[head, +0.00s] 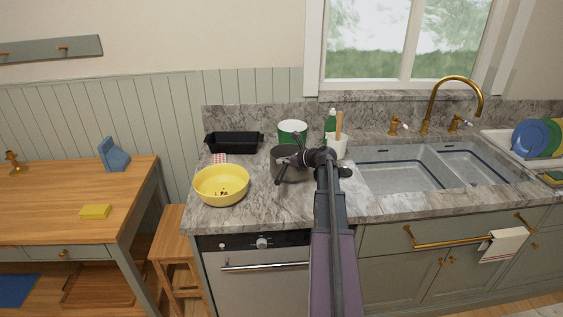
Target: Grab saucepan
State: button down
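A grey saucepan (294,174) stands on the marble counter, near its middle. My gripper (291,160) reaches in from the right and is over the saucepan's rim. Dark slender parts cross the front left of the saucepan; I cannot tell which are fingers and which may be the pan's handle. My arm and gripper hide the pan's right side. The view is too small to show whether the fingers touch the pan or are closed.
A yellow bowl (221,187) stands left of the saucepan, with a black baking tin (234,143) behind it. A green and white container (293,131), a green bottle (331,121) and a utensil crock (337,146) stand behind. A double sink (408,171) lies right.

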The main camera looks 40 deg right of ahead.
jog(key=s+d+r+p, duration=0.1)
jog(key=s+d, duration=0.8)
jog(key=s, duration=0.3)
jog(key=shift+s+d+r, duration=0.15)
jog(key=shift+s+d, duration=0.1)
jog(key=shift+d, duration=0.15)
